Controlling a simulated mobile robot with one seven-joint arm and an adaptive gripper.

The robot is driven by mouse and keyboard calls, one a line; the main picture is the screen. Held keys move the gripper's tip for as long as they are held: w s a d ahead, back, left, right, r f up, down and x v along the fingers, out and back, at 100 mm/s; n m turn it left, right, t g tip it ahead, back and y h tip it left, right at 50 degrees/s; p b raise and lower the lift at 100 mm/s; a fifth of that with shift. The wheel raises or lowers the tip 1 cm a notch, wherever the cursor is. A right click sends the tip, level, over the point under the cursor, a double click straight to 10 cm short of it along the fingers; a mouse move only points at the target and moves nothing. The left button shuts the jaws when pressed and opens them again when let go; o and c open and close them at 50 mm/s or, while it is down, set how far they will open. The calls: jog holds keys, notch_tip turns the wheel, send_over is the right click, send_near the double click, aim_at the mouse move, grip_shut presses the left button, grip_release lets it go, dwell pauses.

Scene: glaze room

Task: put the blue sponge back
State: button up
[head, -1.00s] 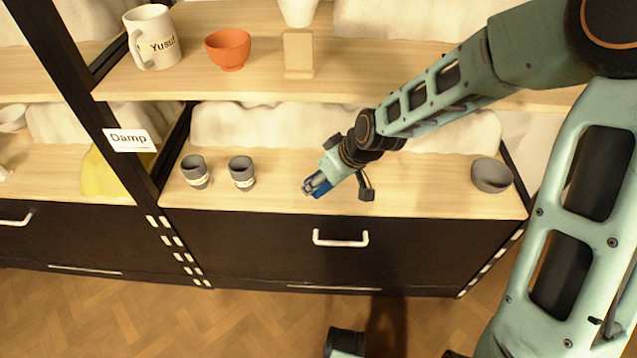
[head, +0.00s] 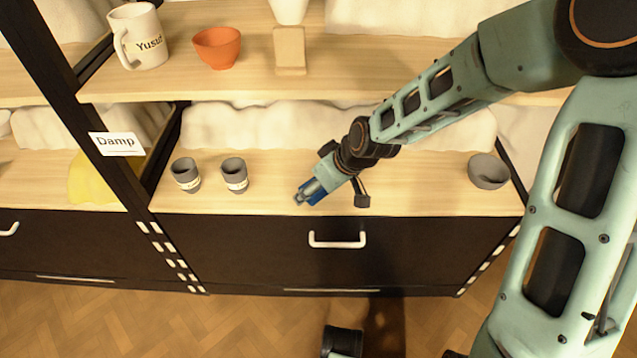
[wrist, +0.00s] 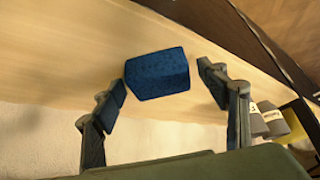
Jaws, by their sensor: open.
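The blue sponge (wrist: 157,74) is a dark blue block on the pale wood shelf board. In the wrist view it lies between the tips of my gripper (wrist: 163,80), with a gap on either side. The fingers are open and hold nothing. In the head view my gripper (head: 308,194) is low over the middle of the lower shelf (head: 420,185), near its front edge. Only a small blue patch of the sponge (head: 316,196) shows there; my gripper hides the rest.
Two grey cups (head: 186,175) (head: 234,175) stand left of my gripper, and a grey bowl (head: 488,171) stands at the right. Above are a mug (head: 138,37), an orange bowl (head: 217,47) and a wooden block (head: 289,50). A "Damp" sign (head: 117,144) hangs on the left post.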

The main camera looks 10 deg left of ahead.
jog(key=shift+r, duration=0.3)
jog(key=p+v, duration=0.7)
jog(key=v, duration=0.4)
jog(key=shift+s+d+r, duration=0.15)
jog(key=shift+s+r, duration=0.05)
jog(key=shift+r, duration=0.1)
